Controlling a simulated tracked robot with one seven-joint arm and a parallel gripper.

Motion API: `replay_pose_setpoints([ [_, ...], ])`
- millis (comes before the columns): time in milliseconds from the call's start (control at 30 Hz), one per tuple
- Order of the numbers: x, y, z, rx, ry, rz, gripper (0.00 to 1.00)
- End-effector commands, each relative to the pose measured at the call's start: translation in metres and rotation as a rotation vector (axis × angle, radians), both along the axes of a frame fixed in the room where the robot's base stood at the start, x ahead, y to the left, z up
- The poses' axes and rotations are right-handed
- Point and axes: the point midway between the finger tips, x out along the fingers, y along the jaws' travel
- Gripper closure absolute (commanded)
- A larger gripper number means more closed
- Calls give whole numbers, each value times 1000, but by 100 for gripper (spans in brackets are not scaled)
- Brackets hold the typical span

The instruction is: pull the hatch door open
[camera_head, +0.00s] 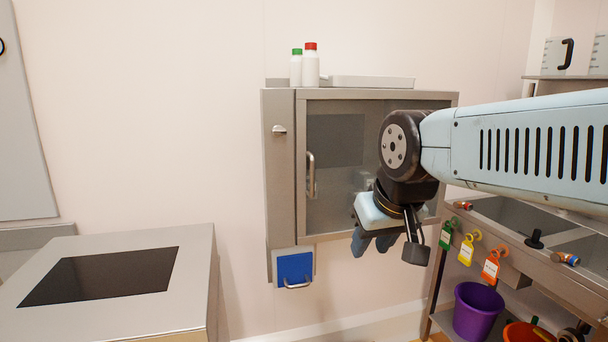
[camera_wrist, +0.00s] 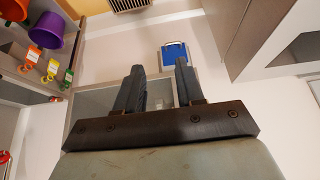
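The hatch is a grey metal wall box with a framed, see-through door (camera_head: 335,215). The door looks shut, its frame flush with the box. A vertical metal bar handle (camera_head: 311,176) is on the door's left side. A small lever (camera_head: 279,129) sits on the left post. My gripper (camera_head: 372,246) hangs in front of the door's lower right part, right of and below the handle, not touching it. In the wrist view my gripper (camera_wrist: 160,64) has its two fingers apart with nothing between them. Part of the hatch (camera_wrist: 92,102) shows behind them; my arm hides the door's right side.
A blue panel with a handle (camera_head: 294,269) is below the hatch. Two white bottles (camera_head: 310,68) and a tray (camera_head: 370,82) are on top. A grey cabinet (camera_head: 110,300) stands left. A bench (camera_head: 540,262) with tags and a purple bucket (camera_head: 477,311) is right.

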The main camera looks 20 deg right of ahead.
Motion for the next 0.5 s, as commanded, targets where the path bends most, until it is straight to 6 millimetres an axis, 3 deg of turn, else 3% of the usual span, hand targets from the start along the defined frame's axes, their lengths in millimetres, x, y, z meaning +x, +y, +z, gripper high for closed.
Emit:
replay_pose_setpoints([
  [233,6,1,-11,152,76,-90,62],
  [500,39,37,-26,679,323,-444,62],
])
